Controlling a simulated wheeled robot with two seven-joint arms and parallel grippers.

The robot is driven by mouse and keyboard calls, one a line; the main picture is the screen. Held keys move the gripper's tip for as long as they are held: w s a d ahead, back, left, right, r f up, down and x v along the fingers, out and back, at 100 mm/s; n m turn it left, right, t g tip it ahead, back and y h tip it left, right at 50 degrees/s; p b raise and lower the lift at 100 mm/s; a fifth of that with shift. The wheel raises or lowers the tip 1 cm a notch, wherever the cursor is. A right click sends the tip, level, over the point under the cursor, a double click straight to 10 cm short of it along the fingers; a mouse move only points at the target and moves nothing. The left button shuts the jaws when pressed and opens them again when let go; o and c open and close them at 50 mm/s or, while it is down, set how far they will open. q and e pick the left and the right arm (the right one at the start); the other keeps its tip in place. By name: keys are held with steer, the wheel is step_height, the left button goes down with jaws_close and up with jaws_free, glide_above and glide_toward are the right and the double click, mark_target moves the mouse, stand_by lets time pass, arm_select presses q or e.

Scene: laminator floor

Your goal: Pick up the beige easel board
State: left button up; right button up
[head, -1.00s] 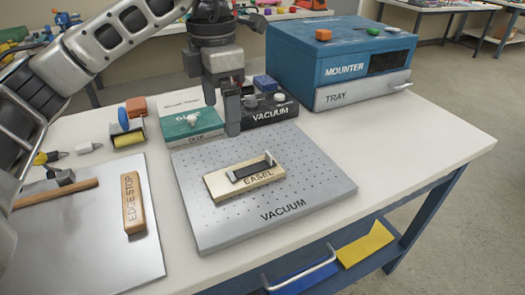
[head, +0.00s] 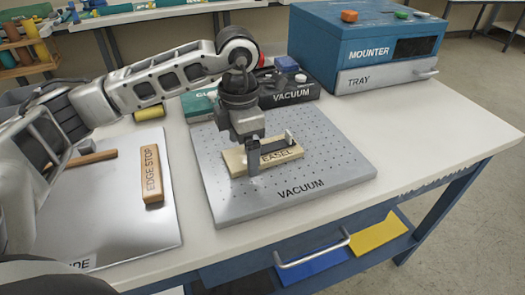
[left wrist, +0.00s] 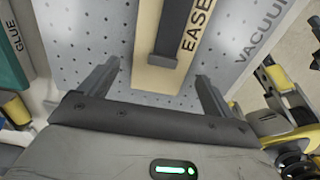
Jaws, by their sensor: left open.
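The beige easel board (head: 285,157) lies flat on the grey perforated vacuum plate (head: 330,160), its black bar raised on top and the word EASEL along its edge. My left gripper (head: 252,163) is open and points down at the board's left end. In the left wrist view the board's near end (left wrist: 160,78) shows between the two spread fingers (left wrist: 155,80), with a gap on each side. In the head view the farther finger is hidden. My right gripper is not seen.
A black vacuum unit (head: 290,92) and a partly hidden green glue box (head: 198,106) stand behind the plate. The blue mounter (head: 370,45) is at the back right. A wooden edge stop (head: 151,172) lies on the metal sheet at left. The table right of the plate is clear.

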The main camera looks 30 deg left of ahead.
arm_select(q)
steer(key=shift+f, duration=0.6)
steer(key=c, duration=1.1)
